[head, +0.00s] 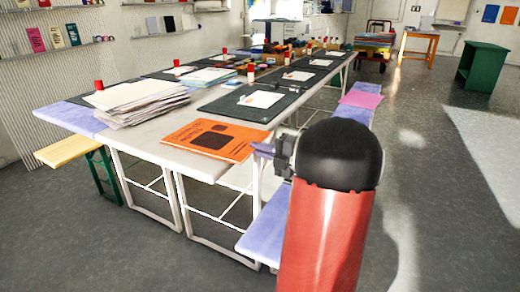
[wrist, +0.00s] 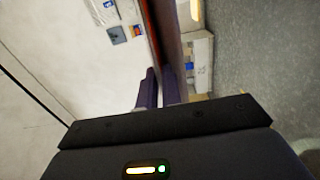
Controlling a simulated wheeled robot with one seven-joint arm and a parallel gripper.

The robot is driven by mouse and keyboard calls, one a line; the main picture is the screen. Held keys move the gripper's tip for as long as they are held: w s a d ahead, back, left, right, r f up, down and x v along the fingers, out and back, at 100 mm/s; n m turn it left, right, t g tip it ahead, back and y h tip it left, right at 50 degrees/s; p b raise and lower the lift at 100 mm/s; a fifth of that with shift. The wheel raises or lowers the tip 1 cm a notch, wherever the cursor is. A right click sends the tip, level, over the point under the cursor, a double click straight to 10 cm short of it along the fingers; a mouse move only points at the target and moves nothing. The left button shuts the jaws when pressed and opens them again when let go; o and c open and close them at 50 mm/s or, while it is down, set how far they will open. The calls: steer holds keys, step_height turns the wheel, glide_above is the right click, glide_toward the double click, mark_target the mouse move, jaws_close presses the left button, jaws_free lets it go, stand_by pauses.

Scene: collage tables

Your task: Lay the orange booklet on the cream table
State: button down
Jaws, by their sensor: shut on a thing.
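The orange booklet (head: 215,138), with dark print and a dark square on its cover, is flat over the near end of the pale, cream-looking table (head: 150,143) in the head view. Whether it touches the tabletop or hovers just above is unclear. My gripper (head: 264,150) is at the booklet's right edge, beside the table's right side. In the wrist view the two purple fingers (wrist: 157,90) are closed together on the booklet, which shows edge-on as a thin dark reddish strip (wrist: 168,38).
A stack of papers (head: 138,102) stands left of the booklet. Black mats (head: 226,109) with white sheets lie behind it. A lilac bench (head: 262,232) runs along the table's right side, with a pink sheet (head: 361,99) farther back. Open floor lies to the right.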

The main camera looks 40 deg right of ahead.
steer(key=c, duration=1.6)
jaws_free()
